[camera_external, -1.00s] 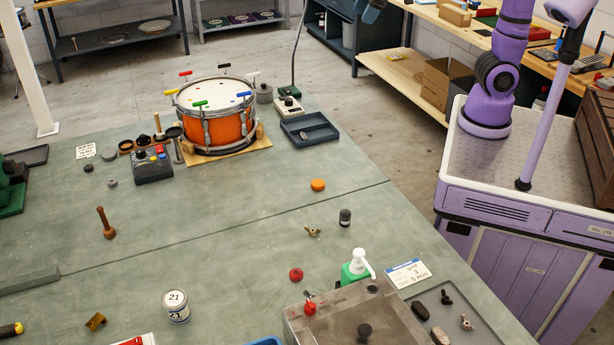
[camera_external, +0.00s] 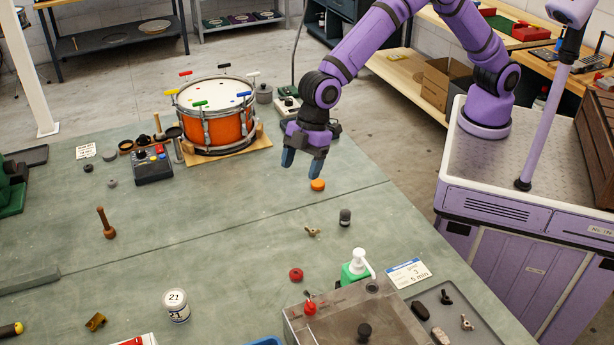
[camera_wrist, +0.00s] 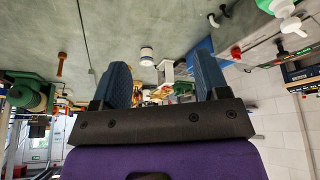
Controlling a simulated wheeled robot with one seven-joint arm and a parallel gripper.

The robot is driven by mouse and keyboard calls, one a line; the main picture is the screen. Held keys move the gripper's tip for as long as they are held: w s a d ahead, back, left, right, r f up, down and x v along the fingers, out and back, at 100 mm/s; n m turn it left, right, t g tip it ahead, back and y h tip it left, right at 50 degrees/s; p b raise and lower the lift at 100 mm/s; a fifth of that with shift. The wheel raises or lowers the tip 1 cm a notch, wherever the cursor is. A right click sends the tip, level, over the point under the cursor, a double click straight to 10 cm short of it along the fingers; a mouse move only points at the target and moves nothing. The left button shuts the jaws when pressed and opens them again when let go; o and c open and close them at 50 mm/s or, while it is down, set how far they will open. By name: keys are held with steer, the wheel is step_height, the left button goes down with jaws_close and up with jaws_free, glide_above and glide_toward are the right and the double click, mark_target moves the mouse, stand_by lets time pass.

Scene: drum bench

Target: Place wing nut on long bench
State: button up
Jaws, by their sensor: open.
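A small brass-coloured wing nut (camera_external: 313,231) lies on the green-grey bench top (camera_external: 230,260), right of its middle. A second, greyer wing-nut-like piece (camera_external: 467,322) lies in the grey tray at the lower right. My gripper (camera_external: 301,166) is open and empty, pointing down above the bench, beyond the brass wing nut and close to an orange puck (camera_external: 318,185). Its two blue fingers stand apart in the wrist view (camera_wrist: 162,78). No wing nut can be made out between them. The dark parts tray near the drum is mostly hidden behind my gripper.
An orange drum (camera_external: 215,115) stands left of my gripper. A dark cylinder (camera_external: 345,217), a red knob (camera_external: 296,274) and a green pump bottle (camera_external: 355,268) stand near the brass wing nut. The bench's middle is largely clear.

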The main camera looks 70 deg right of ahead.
mark_target(314, 293)
steer(key=s+a+f, duration=0.3)
steer(key=a+f, duration=0.1)
steer(key=f, duration=0.2)
steer(key=s+a+f+n, duration=0.1)
steer(key=s+a+f, duration=0.2)
steer(key=a+f, duration=0.2)
steer(key=s+a+f+n+g, duration=0.1)
steer(key=s+a+f, duration=0.2)
steer(key=f, duration=0.3)
steer(key=shift+s+a+f, duration=0.15)
steer(key=shift+a+f, duration=0.25)
steer(key=shift+a, duration=0.3)
steer(key=shift+a+x, duration=0.2)
steer(key=shift+x, duration=2.95)
steer(key=shift+s+r, duration=0.1)
